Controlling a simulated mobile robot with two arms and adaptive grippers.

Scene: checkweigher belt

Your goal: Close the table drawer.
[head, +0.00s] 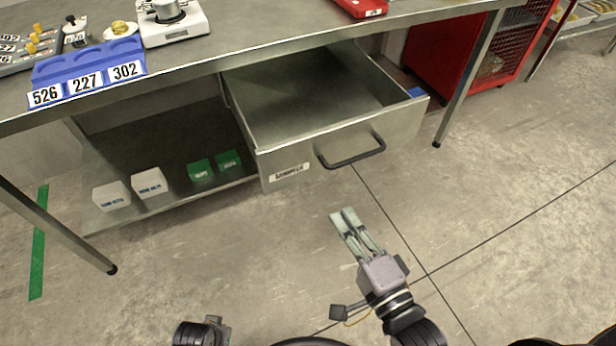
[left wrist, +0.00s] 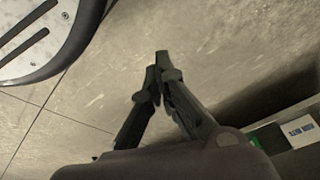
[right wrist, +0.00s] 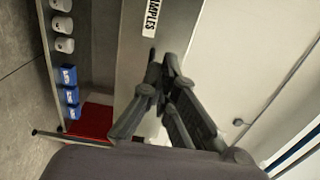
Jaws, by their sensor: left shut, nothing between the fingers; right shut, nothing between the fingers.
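The table drawer (head: 300,85) is pulled well out from under the table and looks empty. Its front carries a dark bar handle (head: 352,155) and a label, which also shows on the drawer front in the right wrist view (right wrist: 152,18). My right gripper (head: 343,213) is shut and empty, in front of the drawer and apart from the handle in the head view. Its fingers also show in the right wrist view (right wrist: 165,62). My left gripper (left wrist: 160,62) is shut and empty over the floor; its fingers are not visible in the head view.
The table (head: 240,58) holds a blue numbered rack (head: 88,70), a scale (head: 175,28) and a red item (head: 360,6). White boxes (head: 149,183) and green boxes (head: 228,160) stand on the lower shelf. A red cabinet (head: 440,55) stands at right. Floor before the drawer is clear.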

